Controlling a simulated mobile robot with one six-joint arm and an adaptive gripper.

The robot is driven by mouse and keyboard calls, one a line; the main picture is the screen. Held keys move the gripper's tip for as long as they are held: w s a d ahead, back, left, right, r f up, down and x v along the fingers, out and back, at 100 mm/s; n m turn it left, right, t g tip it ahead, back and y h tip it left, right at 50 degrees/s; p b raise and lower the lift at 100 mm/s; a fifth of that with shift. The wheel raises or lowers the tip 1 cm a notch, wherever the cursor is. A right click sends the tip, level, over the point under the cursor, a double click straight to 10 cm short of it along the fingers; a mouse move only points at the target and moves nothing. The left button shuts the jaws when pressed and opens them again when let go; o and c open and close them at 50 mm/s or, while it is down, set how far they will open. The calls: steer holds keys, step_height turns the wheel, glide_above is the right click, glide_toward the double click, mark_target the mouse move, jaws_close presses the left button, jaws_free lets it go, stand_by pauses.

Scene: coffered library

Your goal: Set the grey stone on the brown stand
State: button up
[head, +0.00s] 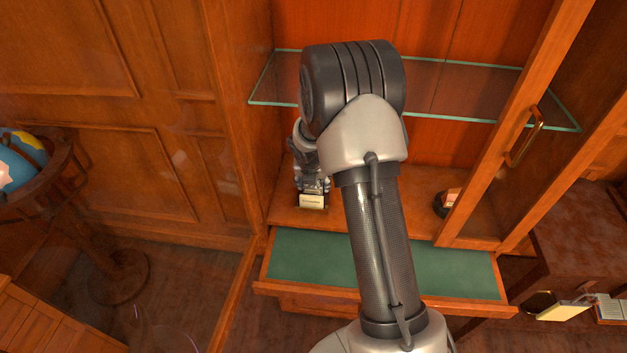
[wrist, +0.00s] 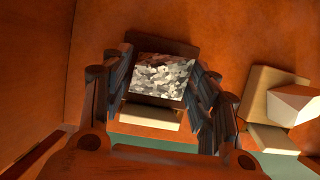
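The grey stone (wrist: 159,75), a speckled block, shows between my fingers in the wrist view. The brown stand (wrist: 165,46) is a dark base directly under or just behind it, with a cream label (wrist: 147,117) along its front. I cannot tell whether the stone rests on the stand or hangs slightly above. My gripper (wrist: 161,62) has a fingertip close against each side of the stone and looks shut on it. In the head view my gripper (head: 313,184) reaches down to the cabinet floor behind the label (head: 312,201); the stone is hidden there.
A white faceted crystal (wrist: 298,104) on a pale block with its own label stands to the right in the wrist view. A glass shelf (head: 470,107) spans the cabinet above. An open green-lined drawer (head: 310,262) juts out below. The handled door (head: 522,137) is at right.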

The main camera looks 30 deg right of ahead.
steer(key=shift+o, duration=1.1)
steer(key=shift+r, duration=0.2)
steer(key=p+v, duration=0.5)
steer(key=v, duration=0.7)
steer(key=shift+f, duration=0.1)
